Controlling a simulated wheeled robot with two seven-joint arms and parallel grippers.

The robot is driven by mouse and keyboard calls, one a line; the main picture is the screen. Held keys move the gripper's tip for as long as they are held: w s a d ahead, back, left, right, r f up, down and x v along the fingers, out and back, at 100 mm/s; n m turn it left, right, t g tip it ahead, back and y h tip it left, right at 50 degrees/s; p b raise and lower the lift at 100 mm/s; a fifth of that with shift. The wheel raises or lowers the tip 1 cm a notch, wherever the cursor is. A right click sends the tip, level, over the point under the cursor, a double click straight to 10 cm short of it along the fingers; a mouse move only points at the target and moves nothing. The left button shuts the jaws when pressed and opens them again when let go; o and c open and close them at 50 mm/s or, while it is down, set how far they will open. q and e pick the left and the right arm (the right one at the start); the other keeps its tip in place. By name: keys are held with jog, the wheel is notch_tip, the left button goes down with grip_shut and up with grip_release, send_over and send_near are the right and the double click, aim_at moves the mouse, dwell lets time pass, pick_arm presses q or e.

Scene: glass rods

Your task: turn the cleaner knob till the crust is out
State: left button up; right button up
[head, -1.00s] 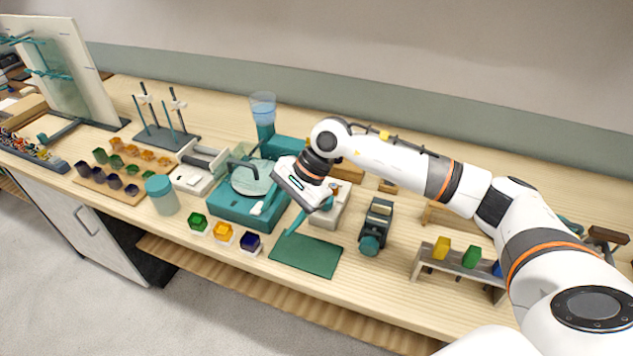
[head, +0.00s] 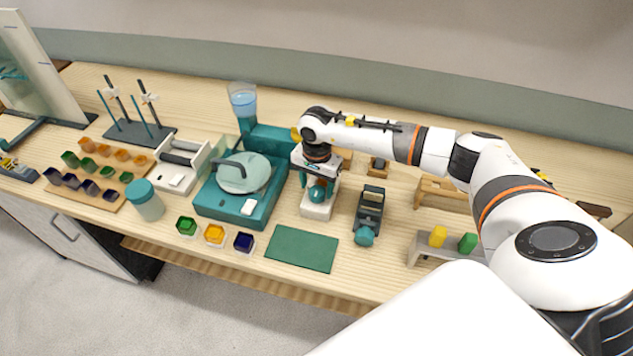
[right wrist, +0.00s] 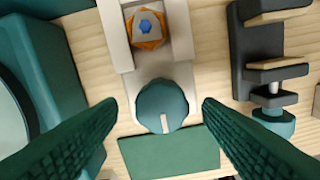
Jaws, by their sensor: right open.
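The cleaner (head: 316,209) is a pale grey block standing behind the green mat. Its round teal knob (right wrist: 160,98) has a pale line pointing toward the mat. My right gripper (right wrist: 160,104) is open and points down over the cleaner. Its fingers stand apart on both sides of the knob, without visible contact. In the head view the right gripper (head: 319,188) hides much of the cleaner. My left gripper is not in view.
A teal machine with a round lid (head: 243,174) stands close on the left. A dark clamp-like device (head: 368,212) stands on the right. The green mat (head: 301,249) lies bare in front. Three small coloured pots, including a yellow one (head: 214,234), stand left of the mat.

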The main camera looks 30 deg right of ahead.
jog(key=shift+s+f, duration=0.1)
jog(key=shift+f, duration=0.6)
jog(key=shift+c, duration=0.9)
jog(key=c, duration=0.8)
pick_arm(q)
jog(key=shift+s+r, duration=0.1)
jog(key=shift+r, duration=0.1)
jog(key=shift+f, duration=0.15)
